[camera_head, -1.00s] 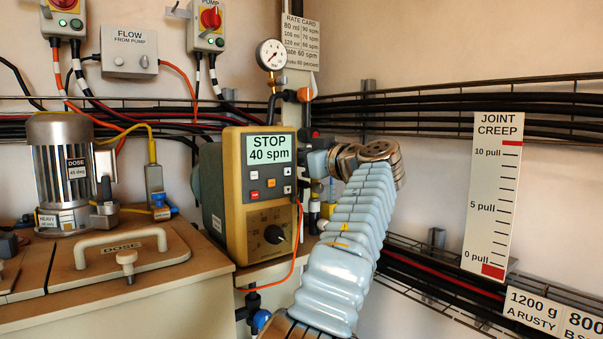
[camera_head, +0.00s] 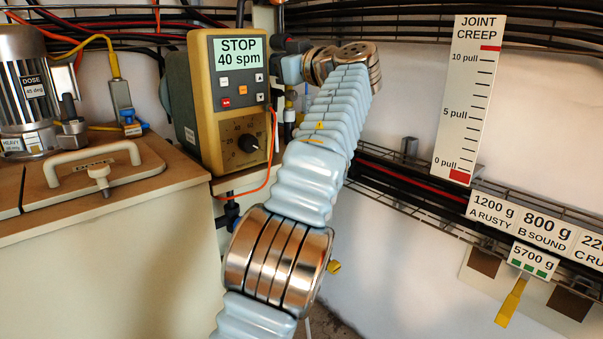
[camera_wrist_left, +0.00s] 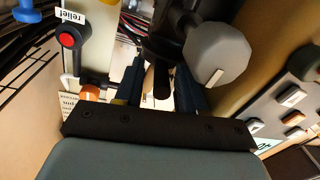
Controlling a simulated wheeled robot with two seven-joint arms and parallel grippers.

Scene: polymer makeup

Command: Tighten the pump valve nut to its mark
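The dosing pump (camera_head: 202,105) has an ochre front panel and a display reading STOP 40 spm. My left arm rises from the bottom, and its wrist bends left beside the pump's right edge. In the left wrist view, my left gripper (camera_wrist_left: 160,88) has its two dark fingers apart. A black cylindrical part (camera_wrist_left: 161,78) shows between them, with a gap beside it; contact cannot be told. A grey faceted knob or nut (camera_wrist_left: 218,54) with a white mark sits right of the fingers. Which part is the valve nut is unclear. My right gripper is out of view.
A black valve handle with a red cap (camera_wrist_left: 68,39), tagged relief, is left of the fingers. A JOINT CREEP scale (camera_head: 471,100) hangs at right, above weight labels and a 5700 g sign (camera_head: 532,261). An orange cable (camera_head: 258,187) hangs below the pump.

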